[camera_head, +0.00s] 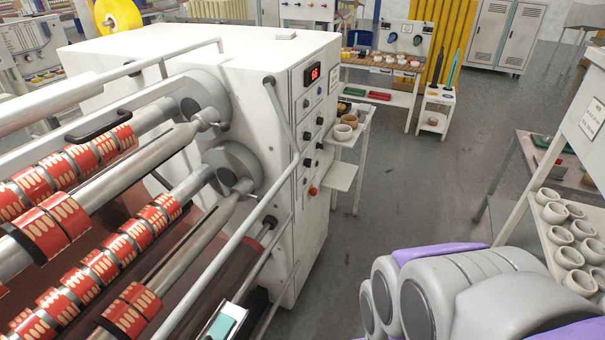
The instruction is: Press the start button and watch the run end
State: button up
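The white tape rewinding machine (200,48) fills the left half of the head view. Its control panel (314,125) faces right, with a display (312,74) lit in red digits that look like 68. Several small dark knobs or buttons run down the panel below it. A red button (313,191) sits near the panel's lower end. I cannot tell which control is the start button. Red-and-cream tape rolls (130,235) sit on the machine's metal shafts. My arm (480,290), grey and purple, shows at the lower right, apart from the panel in the picture. My gripper is not visible.
A slanted metal rail (235,240) runs in front of the shafts. A small white shelf (342,176) stands beside the panel. A rack with several pale rings (565,235) stands at the right. Grey floor (420,175) is open between them. A workbench (385,65) stands behind.

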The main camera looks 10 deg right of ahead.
grip_shut()
dwell(1.2)
